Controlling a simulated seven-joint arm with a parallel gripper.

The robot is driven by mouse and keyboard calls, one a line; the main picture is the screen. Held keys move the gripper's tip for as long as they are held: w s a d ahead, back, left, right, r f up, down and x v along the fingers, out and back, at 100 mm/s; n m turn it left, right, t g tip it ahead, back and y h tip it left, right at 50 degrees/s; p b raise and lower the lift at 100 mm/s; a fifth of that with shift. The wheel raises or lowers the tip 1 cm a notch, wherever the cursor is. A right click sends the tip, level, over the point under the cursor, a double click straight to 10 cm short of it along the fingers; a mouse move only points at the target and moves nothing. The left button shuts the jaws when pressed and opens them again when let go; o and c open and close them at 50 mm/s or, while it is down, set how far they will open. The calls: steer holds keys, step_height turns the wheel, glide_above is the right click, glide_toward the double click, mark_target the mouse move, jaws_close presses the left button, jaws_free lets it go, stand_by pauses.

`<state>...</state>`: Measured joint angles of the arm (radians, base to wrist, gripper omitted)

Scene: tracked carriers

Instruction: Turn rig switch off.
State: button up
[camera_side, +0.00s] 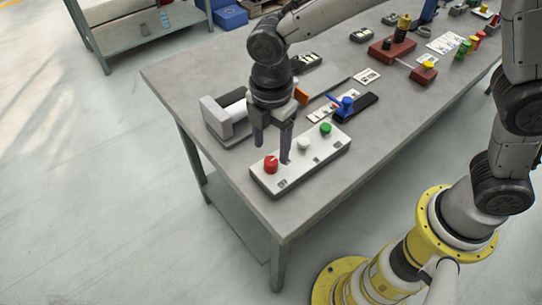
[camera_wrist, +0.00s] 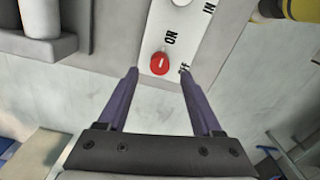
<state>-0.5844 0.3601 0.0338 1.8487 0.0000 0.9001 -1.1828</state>
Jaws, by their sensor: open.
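A light grey panel (camera_side: 318,160) lies near the table's left end, with a red rotary knob (camera_side: 271,164), a white knob (camera_side: 304,143) and a green knob (camera_side: 325,128) in a row. In the wrist view the red knob (camera_wrist: 160,63) has a pale mark, an ON label above it and what looks like OFF at its right. I cannot tell which label the mark points at. My gripper (camera_side: 273,152) is open, pointing down over the panel's red end. In the wrist view my gripper (camera_wrist: 158,70) has its fingertips on either side of the red knob, apart from it.
A grey bracket with a white cylinder (camera_side: 233,110) stands just behind the panel. A blue-handled lever on a black base (camera_side: 347,103) is behind the green end. The table's front edge is close to the panel.

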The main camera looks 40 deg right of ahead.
mark_target(271, 161)
steer(key=shift+f, duration=2.35)
jaws_close()
